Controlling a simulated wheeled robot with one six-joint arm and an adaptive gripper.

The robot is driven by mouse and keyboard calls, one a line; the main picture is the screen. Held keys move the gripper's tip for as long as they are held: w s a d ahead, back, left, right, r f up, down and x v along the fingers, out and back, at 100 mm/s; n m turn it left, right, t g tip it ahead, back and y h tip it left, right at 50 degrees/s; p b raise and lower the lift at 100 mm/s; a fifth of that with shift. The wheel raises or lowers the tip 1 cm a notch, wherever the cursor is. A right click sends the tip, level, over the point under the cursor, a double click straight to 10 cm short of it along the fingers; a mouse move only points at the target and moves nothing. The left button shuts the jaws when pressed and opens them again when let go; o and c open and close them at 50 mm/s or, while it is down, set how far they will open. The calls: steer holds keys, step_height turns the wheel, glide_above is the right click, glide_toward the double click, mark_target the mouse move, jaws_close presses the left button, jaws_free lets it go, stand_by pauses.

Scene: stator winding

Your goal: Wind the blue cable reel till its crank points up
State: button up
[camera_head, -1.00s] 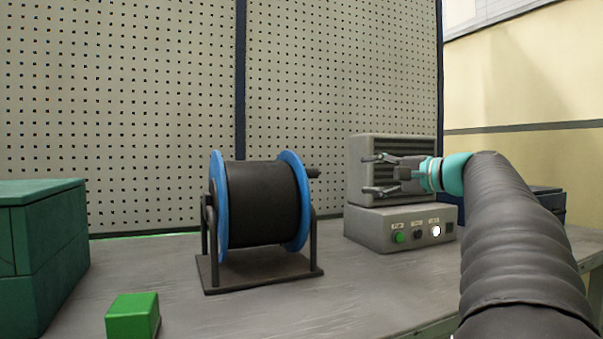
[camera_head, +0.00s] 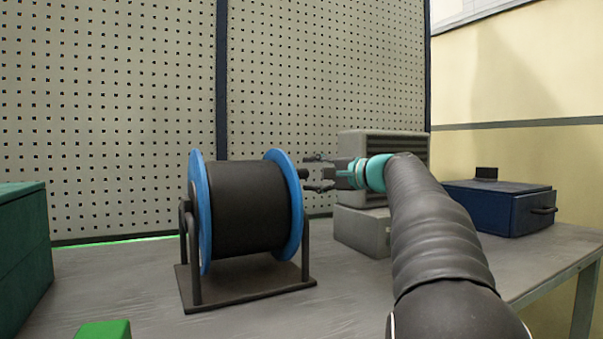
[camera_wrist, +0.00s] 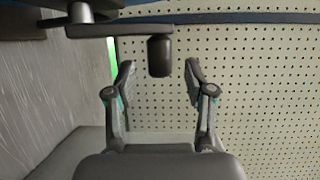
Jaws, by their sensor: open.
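The cable reel (camera_head: 203,215) has blue flanges and a dark wound drum and sits on a dark stand (camera_head: 245,290) on the bench. Its dark crank handle (camera_head: 303,173) sticks out beside the upper part of the right flange. In the wrist view the crank arm (camera_wrist: 120,31) runs left to right across the top, with the handle (camera_wrist: 160,56) at its right end. My gripper (camera_head: 319,173) is open just right of the handle and faces it. In the wrist view the handle lies between the directions of my two fingertips (camera_wrist: 159,70); contact cannot be told.
A grey control box (camera_head: 362,230) stands behind my arm. A dark blue case (camera_head: 500,208) is at the right. A green box (camera_head: 22,250) and a small green block (camera_head: 103,331) are at the left. A pegboard (camera_head: 110,120) closes off the back.

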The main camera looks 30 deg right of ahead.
mark_target(306, 174)
steer(key=shift+x, duration=1.85)
jaws_close()
